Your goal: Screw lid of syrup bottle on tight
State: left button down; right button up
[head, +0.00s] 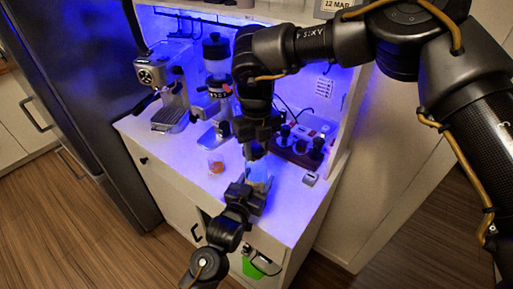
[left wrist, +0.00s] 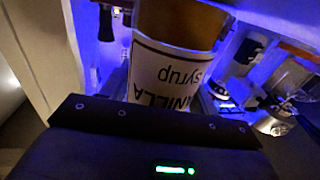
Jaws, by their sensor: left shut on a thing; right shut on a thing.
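The syrup bottle (head: 262,176) stands near the front edge of the white counter, partly covered by both grippers. In the left wrist view the bottle (left wrist: 170,75) shows amber contents and a white label reading "vanilla syrup", upside down in the picture. My left gripper (head: 250,192) comes from the front and is shut on the bottle. My right gripper (head: 255,150) points down from above and is shut at the bottle's top, on the lid. The lid itself is hidden by the jaws, so how it sits on the neck cannot be seen.
An espresso machine (head: 166,88) stands at the back left, with a coffee grinder (head: 217,62) beside it. A glass (head: 216,162) with something orange stands left of the bottle. A dark rack (head: 297,147) stands right. A green item (head: 252,268) hangs at the cabinet front.

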jog(key=shift+m, duration=0.5)
jog(key=o, duration=1.2)
jog(key=shift+c, duration=0.2)
notch_tip(320, 180, up, 12)
pick_arm(q)
jog(key=shift+c, duration=1.6)
grip_release()
